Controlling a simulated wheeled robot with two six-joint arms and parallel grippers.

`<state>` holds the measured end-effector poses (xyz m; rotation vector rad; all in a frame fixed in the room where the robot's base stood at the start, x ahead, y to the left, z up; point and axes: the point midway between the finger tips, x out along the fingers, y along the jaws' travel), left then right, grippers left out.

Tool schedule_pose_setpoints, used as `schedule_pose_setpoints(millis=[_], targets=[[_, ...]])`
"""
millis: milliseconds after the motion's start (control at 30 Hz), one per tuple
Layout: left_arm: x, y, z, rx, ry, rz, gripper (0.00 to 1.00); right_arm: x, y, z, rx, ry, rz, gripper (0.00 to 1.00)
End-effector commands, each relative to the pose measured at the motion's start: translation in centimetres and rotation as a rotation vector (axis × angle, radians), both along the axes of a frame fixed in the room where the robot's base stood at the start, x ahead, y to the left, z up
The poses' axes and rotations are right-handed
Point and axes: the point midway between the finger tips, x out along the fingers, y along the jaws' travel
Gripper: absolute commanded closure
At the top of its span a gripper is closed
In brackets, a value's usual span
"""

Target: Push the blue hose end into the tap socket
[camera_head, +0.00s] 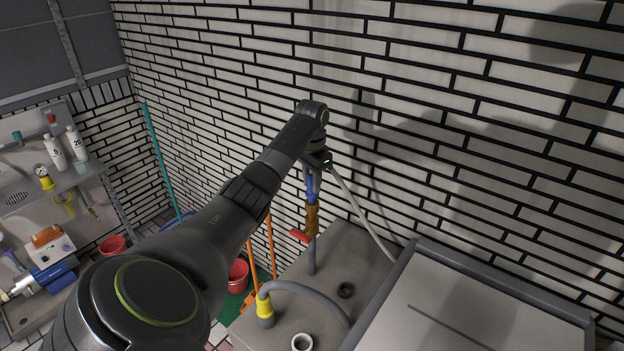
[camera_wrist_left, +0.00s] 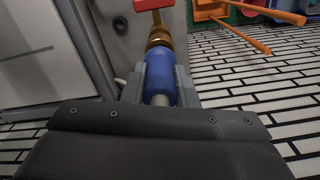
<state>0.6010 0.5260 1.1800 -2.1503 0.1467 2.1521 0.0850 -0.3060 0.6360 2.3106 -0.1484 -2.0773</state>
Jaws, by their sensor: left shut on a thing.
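My left gripper (camera_head: 313,172) comes in from the left and is shut on the blue hose end (camera_head: 312,190). In the left wrist view the hose end (camera_wrist_left: 160,72) sits between the two grey fingers. The brass tap socket (camera_head: 312,218) is directly below the hose end in the head view, in line with it. In the left wrist view the socket (camera_wrist_left: 159,39) meets the blue end with no clear gap; how deep it sits I cannot tell. The red tap handle (camera_head: 299,236) is just below the socket. My right gripper is out of view.
A pale hose (camera_head: 362,212) runs from the gripper down to the right. A grey counter (camera_head: 345,262) lies below, with a yellow-collared grey hose (camera_head: 265,308). Orange poles (camera_head: 271,245) and a red bucket (camera_head: 238,275) are left.

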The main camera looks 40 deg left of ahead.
Motion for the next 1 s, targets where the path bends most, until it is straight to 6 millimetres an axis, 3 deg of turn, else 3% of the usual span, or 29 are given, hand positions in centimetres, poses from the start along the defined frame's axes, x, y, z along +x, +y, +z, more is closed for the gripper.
schedule_pose_setpoints(millis=[1000], targets=[[0.0,0.0,-2.1,0.000,0.000,-0.001,0.98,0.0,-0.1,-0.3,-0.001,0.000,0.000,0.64]])
